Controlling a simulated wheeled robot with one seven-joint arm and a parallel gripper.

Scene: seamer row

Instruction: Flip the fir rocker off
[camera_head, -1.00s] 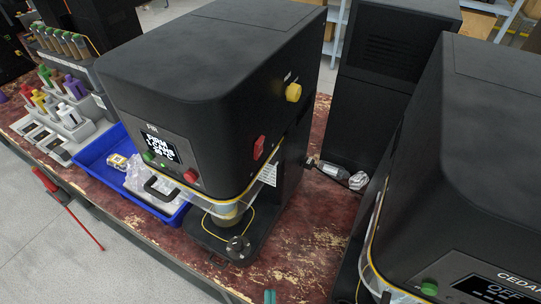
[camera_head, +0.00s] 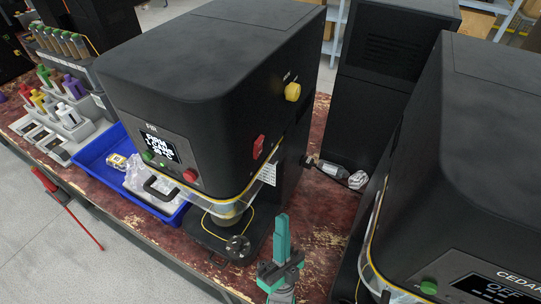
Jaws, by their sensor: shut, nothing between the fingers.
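The fir machine (camera_head: 205,75) is a tall black seamer with a lit display (camera_head: 159,147) on its front, under a small label that looks like FIR. A red rocker (camera_head: 258,147) sits on its right side, below a yellow knob (camera_head: 292,92). The front also has a green button (camera_head: 147,156) and a red button (camera_head: 190,175). My gripper (camera_head: 281,222) points upward at the bottom centre, its green fingers together and empty. It is in front of and below the red rocker in the picture, apart from it.
The cedar machine (camera_head: 475,150), display reading OFF, stands close on the right. Between the machines, a grey tool (camera_head: 330,170) lies on the worn red bench (camera_head: 318,215). A blue tray (camera_head: 92,157) is left of the fir machine. A round black handle (camera_head: 238,246) protrudes at its base.

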